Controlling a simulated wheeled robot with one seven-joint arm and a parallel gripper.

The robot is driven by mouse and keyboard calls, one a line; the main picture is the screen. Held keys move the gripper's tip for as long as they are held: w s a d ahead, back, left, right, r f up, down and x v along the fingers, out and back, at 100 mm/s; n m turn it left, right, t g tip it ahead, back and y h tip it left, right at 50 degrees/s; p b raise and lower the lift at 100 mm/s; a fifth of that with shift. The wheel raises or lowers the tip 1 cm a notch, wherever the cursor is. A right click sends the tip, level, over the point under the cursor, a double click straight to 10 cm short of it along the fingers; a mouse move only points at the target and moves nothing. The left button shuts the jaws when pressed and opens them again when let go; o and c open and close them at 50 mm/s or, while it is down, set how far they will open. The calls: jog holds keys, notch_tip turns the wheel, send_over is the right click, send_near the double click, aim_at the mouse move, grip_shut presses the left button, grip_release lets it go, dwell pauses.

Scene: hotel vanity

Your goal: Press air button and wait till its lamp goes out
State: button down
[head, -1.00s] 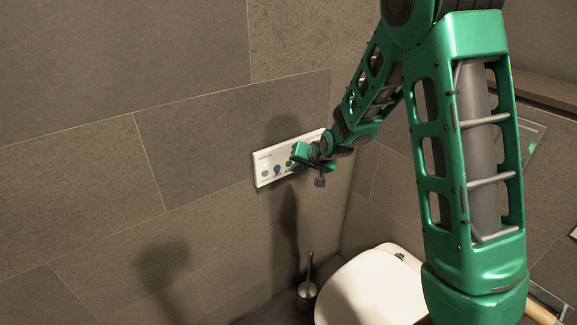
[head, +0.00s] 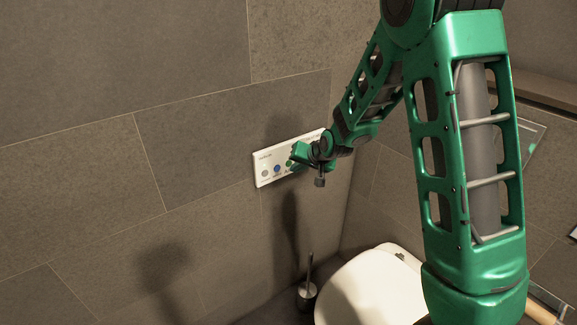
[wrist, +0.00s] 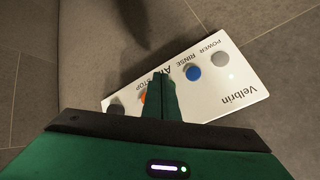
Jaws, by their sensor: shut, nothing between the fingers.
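A white control panel (head: 262,158) marked "Velbrin" is fixed to the tiled wall; it shows tilted and upside down in the wrist view (wrist: 240,95). Its labels include POWER, RINSE, AIR and STOP. The grey power button (wrist: 218,60) and blue rinse button (wrist: 193,73) are clear. The orange button (wrist: 143,97) by STOP is partly covered. My gripper (head: 296,158) is shut and empty, its fingertips (wrist: 163,80) over the air button's place. They hide that button and any lamp beside it, so I cannot tell contact. A small pale light (wrist: 231,77) shows near the power button.
A dark button (wrist: 115,108) sits at the panel's far end. A white toilet (head: 370,288) stands below to the right, with a toilet brush (head: 307,290) beside it against the wall. The wall left of the panel is bare.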

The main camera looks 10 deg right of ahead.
jog(key=shift+w+a, duration=0.15)
jog(key=shift+w, duration=0.15)
jog(key=shift+w+a+r, duration=0.1)
jog(key=shift+w+a, duration=0.05)
jog(key=shift+w, duration=0.2)
dwell(0.9)
jog(key=shift+s, duration=0.1)
jog(key=shift+s+d, duration=0.3)
jog(key=shift+s, duration=0.35)
jog(key=shift+s+d, duration=0.3)
jog(key=shift+s, duration=0.45)
jog(key=shift+s+d, duration=0.35)
jog(key=shift+s, duration=0.45)
jog(key=shift+s+d, duration=0.3)
jog(key=shift+s, duration=0.45)
